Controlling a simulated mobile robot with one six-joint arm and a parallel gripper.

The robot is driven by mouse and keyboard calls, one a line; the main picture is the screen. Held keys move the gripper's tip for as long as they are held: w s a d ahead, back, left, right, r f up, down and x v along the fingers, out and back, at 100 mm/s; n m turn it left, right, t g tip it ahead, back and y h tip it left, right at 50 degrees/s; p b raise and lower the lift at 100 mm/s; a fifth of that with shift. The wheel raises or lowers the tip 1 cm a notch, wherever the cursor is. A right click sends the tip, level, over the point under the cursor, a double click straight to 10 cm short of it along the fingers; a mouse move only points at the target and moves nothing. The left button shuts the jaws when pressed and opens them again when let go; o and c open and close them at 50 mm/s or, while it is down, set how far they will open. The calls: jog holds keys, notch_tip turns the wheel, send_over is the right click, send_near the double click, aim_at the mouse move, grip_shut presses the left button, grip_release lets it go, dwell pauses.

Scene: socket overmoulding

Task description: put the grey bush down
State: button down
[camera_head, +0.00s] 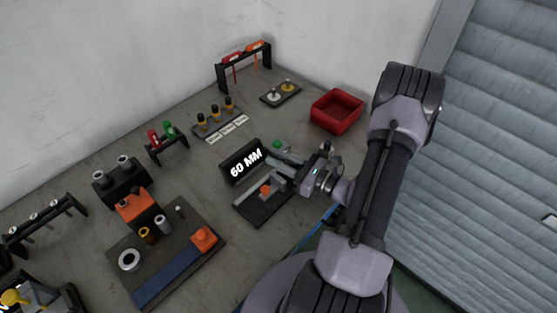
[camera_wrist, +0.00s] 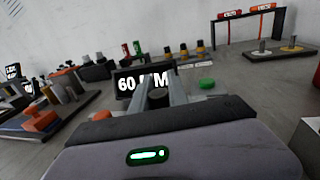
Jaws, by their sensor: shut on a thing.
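My gripper (camera_wrist: 159,95) is shut on a dark grey cylinder, the grey bush (camera_wrist: 158,97), which stands between the fingertips in the wrist view. In the head view my gripper (camera_head: 270,163) reaches in from the right, in front of the black display (camera_head: 243,162) reading 60 MM. The bush is not clear there. The display also shows behind the bush in the wrist view (camera_wrist: 128,84). A dark base (camera_head: 262,213) with grey bars and an orange knob (camera_head: 265,188) lies beside the fingers. I cannot tell whether the bush touches anything beneath.
A green button (camera_head: 277,144) is close to the fingers. A red bin (camera_head: 337,111) stands at the back right. A dark board (camera_head: 178,277) with rings, bushes and an orange block is at front left. Several racks line the wall. Bare bench lies between them.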

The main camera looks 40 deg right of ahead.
jog(key=c, duration=1.3)
grip_release()
jog(key=shift+f, duration=0.1)
jog(key=p+v, duration=0.3)
jog(key=v, duration=0.9)
jog(key=shift+r, duration=0.2)
jog(key=w+a+r+n+g+y, duration=0.2)
jog(key=a+r+n+g+y, duration=0.1)
jog(key=a+r+n+g, duration=0.45)
jog(key=w+a+r+n+g+y, duration=0.2)
jog(key=w+a+r+n+g, duration=0.15)
jog(key=a+n+g, duration=0.55)
jog(key=s+a+r+n+t+h, duration=0.1)
jog(key=s+a+r+n+h, duration=0.1)
jog(key=a+r+n, duration=0.2)
jog(key=s+a+r+n+t+h, duration=0.2)
jog(key=a+r+n+h, duration=0.1)
jog(key=a+r+n, duration=0.1)
jog(key=s+a+r+n+t+h, duration=0.2)
jog(key=a+r+n+h, duration=0.1)
jog(key=a+r+n, duration=0.1)
jog(key=shift+s+a+r, duration=0.15)
jog(key=shift+a+r, duration=0.15)
jog(key=shift+a, duration=0.4)
